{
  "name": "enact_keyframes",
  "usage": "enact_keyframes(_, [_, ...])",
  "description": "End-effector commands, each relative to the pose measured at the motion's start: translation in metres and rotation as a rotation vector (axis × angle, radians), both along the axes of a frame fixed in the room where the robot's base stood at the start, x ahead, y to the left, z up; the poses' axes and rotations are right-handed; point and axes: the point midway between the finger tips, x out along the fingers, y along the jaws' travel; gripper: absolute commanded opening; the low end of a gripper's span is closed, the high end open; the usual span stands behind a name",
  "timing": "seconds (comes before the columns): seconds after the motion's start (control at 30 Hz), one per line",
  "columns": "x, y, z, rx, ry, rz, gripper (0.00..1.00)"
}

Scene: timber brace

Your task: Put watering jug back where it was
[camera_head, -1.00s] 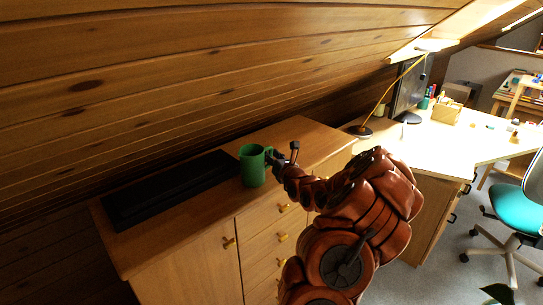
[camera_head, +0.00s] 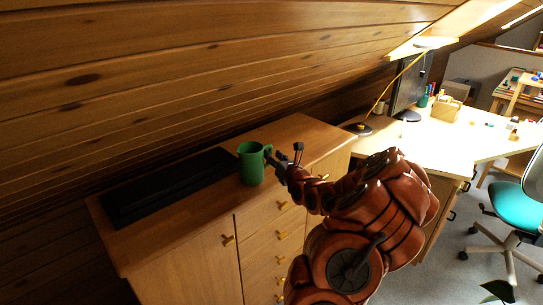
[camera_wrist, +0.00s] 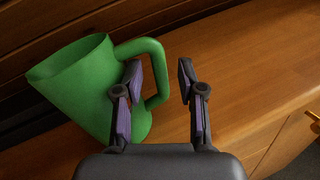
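The green watering jug (camera_head: 250,165) stands upright on the wooden cabinet top, beside a long black item. In the wrist view the jug (camera_wrist: 82,88) is at the left, its handle pointing toward my gripper. My gripper (camera_head: 279,160) is just right of the jug in the head view. In the wrist view my gripper (camera_wrist: 158,80) is open, with a wide gap between its fingers. The left finger overlaps the handle loop and the right finger is outside it, so the handle's outer bar lies between them. Contact with the handle cannot be told.
The long black item (camera_head: 168,187) lies left of the jug on the cabinet top (camera_head: 312,133). The sloped plank wall (camera_head: 180,85) hangs low behind. A desk (camera_head: 455,138) with a lamp and monitor stands right, with a teal chair (camera_head: 520,205) before it.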

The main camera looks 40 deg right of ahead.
Motion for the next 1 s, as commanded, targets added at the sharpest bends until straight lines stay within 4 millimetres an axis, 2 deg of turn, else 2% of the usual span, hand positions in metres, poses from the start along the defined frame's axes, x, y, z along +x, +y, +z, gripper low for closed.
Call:
enact_keyframes(0.2, [-0.025, 0.006, -0.003, 0.002, -0.007, -0.003, 0.40])
enact_keyframes(0.4, [-0.042, 0.011, -0.003, 0.001, -0.001, -0.003, 0.40])
enact_keyframes(0.6, [-0.049, 0.014, -0.002, 0.000, -0.001, 0.000, 0.40])
enact_keyframes(1.0, [-0.049, 0.015, -0.002, -0.002, -0.002, 0.000, 0.40])
